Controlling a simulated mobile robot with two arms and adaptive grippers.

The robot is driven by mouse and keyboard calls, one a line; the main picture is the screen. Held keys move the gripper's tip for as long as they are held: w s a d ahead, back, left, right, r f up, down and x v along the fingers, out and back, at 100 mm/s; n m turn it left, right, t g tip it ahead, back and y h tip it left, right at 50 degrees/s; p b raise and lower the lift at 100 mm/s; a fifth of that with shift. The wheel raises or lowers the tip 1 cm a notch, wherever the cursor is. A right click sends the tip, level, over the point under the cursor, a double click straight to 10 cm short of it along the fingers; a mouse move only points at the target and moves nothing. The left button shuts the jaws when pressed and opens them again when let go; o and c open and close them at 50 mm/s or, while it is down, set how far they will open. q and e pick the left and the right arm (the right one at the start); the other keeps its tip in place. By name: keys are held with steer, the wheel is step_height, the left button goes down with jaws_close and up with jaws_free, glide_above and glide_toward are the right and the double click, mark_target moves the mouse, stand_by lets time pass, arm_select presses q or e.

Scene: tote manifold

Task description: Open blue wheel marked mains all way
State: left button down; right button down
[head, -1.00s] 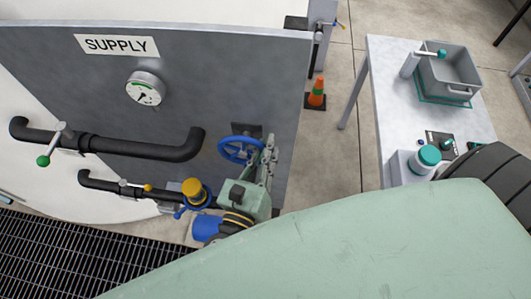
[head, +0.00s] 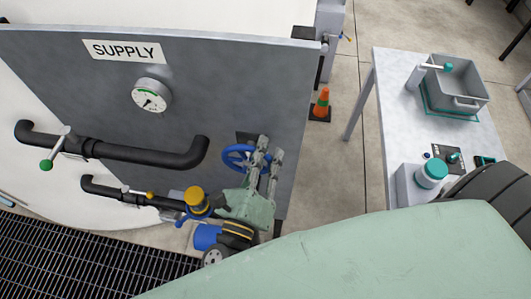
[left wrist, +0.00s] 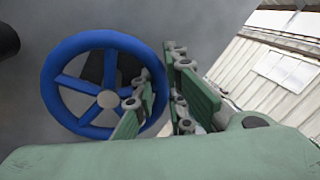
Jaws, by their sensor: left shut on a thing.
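The blue spoked wheel (head: 231,156) stands on the grey panel (head: 225,85), at the panel's lower right. It shows large and face-on in the left wrist view (left wrist: 58,106). No "mains" marking is readable on it. My left gripper (head: 263,160) is at the wheel's right side. In the left wrist view its green-padded fingers (left wrist: 162,95) lie on both sides of the rim at the right, shut on it. The nearer finger covers part of the rim and a spoke. My right gripper is out of view.
The panel carries a "SUPPLY" sign (head: 122,51), a round gauge (head: 151,96) and black pipes (head: 140,152) left of the wheel. A table (head: 400,120) with a grey bin (head: 460,88) and an orange cone (head: 321,103) are at right.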

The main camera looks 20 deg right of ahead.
arm_select(q)
steer(key=c, duration=2.1)
jaws_free()
steer(key=v, duration=1.2)
steer(key=shift+f, duration=0.1)
